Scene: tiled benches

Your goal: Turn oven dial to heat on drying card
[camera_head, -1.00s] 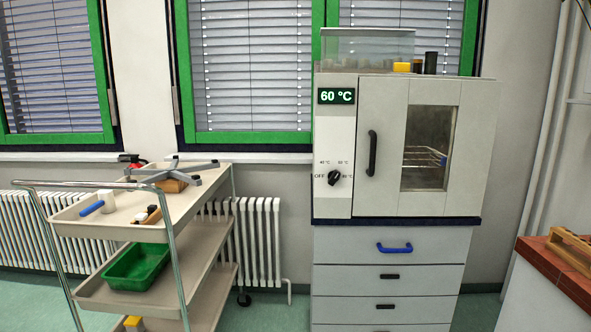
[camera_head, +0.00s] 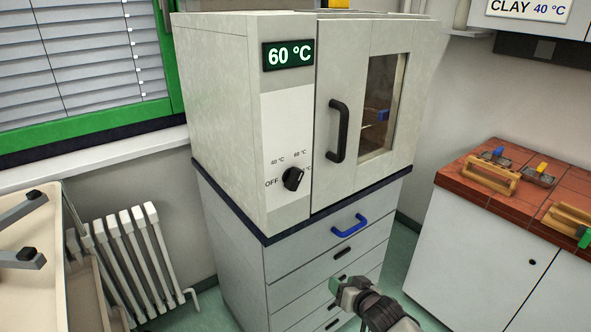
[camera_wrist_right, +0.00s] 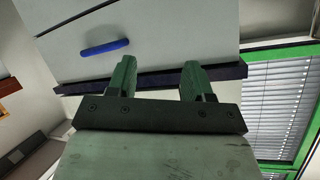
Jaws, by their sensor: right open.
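The oven (camera_head: 225,110) stands on a grey drawer cabinet, its door shut. Its black dial (camera_head: 292,180) is on the front panel, with OFF, 40 °C and 60 °C marks around it and another mark partly hidden. The dial's pale mark seems to point up and right, towards 60 °C. The green display (camera_head: 287,55) reads 60 °C. A card (camera_head: 527,8) at the top right reads CLAY 40 °C. My right gripper (camera_head: 345,288) is below and right of the dial, in front of the drawers, touching nothing visible. Its fingers (camera_wrist_right: 160,80) are apart and empty.
The black door handle (camera_head: 338,130) stands out right of the dial. A blue drawer handle (camera_head: 349,226) sits below the oven. A trolley (camera_head: 30,240) and radiator (camera_head: 130,260) are at the left. A tiled bench (camera_head: 455,180) with wooden holders is at the right.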

